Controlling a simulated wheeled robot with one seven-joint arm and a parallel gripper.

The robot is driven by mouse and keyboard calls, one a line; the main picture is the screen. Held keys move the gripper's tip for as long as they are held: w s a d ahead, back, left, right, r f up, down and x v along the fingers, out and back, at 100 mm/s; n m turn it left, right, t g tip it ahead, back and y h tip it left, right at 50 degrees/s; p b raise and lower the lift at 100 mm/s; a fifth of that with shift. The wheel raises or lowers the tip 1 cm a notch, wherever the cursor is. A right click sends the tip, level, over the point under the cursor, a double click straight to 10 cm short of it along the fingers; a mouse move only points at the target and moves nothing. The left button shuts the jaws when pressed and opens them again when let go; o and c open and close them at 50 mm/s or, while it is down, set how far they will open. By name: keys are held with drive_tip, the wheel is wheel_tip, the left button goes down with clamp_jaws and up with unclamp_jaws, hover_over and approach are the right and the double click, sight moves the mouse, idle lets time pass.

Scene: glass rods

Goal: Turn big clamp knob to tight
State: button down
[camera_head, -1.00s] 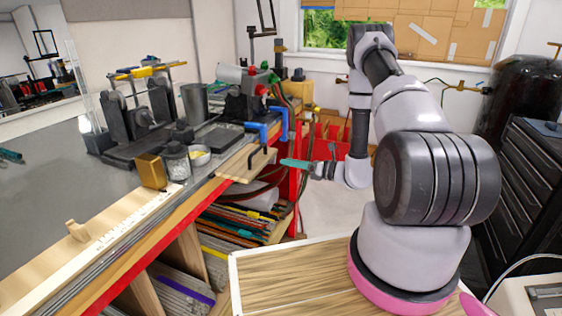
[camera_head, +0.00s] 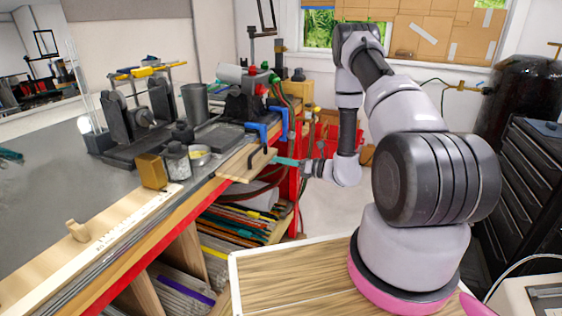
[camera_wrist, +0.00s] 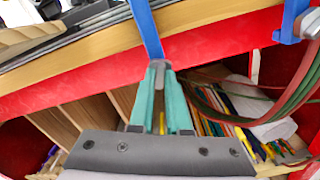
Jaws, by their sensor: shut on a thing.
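A blue clamp (camera_head: 262,130) sits at the edge of the workbench, and its blue bar (camera_wrist: 146,28) runs down over the red bench edge in the wrist view. My gripper (camera_head: 276,160) reaches in from the right, just beside the bench edge. In the wrist view my gripper (camera_wrist: 159,68) has its teal fingers closed around a small grey part, apparently the clamp knob (camera_wrist: 160,78), at the lower end of the blue bar. The fingers hide much of the knob, so its turn angle cannot be told.
A second blue clamp (camera_wrist: 291,20) stands to the right, close by. Red and green hoses (camera_wrist: 296,100) hang near the gripper's right. Shelves with coloured rods (camera_head: 240,225) lie under the bench (camera_head: 60,215). A wooden board (camera_head: 240,166) overhangs the bench edge.

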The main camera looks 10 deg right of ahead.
drive_tip(key=m, duration=2.5)
drive_tip(key=shift+f, duration=0.25)
drive_tip(key=shift+m, duration=0.3)
drive_tip(key=c, duration=0.9)
unclamp_jaws()
drive_tip(key=shift+d, duration=0.1)
drive_tip(key=v, duration=1)
drive_tip(key=shift+s+d, duration=0.25)
drive_tip(key=shift+d, duration=0.05)
